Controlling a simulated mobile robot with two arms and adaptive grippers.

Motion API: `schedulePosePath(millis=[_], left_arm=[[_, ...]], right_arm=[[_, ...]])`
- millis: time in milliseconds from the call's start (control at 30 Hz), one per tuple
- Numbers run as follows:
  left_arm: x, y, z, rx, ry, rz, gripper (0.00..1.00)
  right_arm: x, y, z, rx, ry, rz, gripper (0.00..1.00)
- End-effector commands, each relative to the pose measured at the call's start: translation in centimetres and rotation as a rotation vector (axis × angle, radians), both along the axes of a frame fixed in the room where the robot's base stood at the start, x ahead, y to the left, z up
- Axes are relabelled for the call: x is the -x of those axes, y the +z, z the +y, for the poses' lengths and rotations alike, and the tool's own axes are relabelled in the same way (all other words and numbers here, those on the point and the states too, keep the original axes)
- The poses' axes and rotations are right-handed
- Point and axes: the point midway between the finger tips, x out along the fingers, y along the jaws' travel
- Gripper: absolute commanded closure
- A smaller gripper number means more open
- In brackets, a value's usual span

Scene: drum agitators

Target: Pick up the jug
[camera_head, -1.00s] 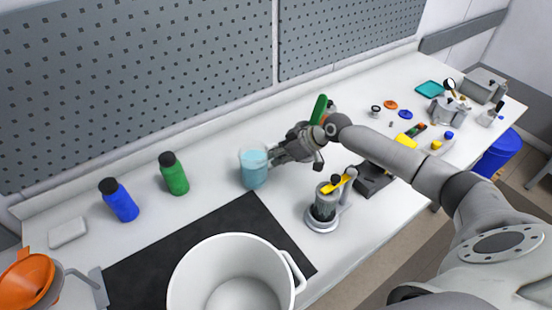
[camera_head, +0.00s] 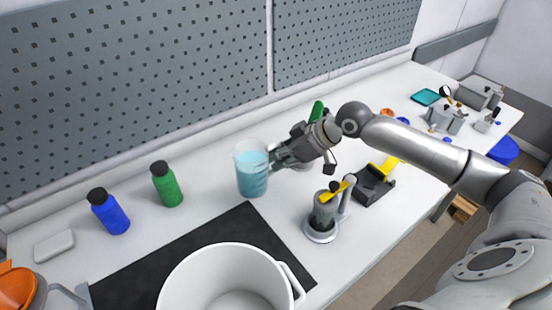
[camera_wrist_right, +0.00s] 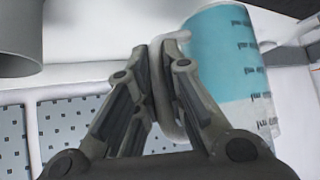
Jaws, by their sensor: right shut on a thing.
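The jug (camera_head: 252,175) is clear, with light blue liquid inside, and stands upright near the back of the counter, behind the black mat. My right gripper (camera_head: 274,160) reaches it from the right. In the right wrist view, its fingers (camera_wrist_right: 162,60) are shut on the handle of the jug (camera_wrist_right: 228,65), whose dark volume marks show. Whether the jug's base is clear of the counter is hard to tell. My left gripper is not in view.
A large white pot (camera_head: 225,275) stands on the black mat (camera_head: 130,275). Green (camera_head: 168,188) and blue (camera_head: 110,214) bottles are left of the jug. A small grey device with a yellow lever (camera_head: 322,215) stands to the right. The pegboard (camera_head: 130,90) rises behind.

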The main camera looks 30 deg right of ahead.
Motion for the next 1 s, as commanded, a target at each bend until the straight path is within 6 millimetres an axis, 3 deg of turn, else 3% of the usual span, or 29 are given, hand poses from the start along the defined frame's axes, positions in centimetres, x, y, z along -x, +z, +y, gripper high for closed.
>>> schedulePosePath(millis=[500,1000], left_arm=[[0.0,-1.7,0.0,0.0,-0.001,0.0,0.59],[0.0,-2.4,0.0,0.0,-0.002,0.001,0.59]], right_arm=[[4.9,2.2,1.2,0.0,0.001,-0.004,1.0],[7.0,3.3,1.8,-0.002,0.001,-0.004,1.0]])
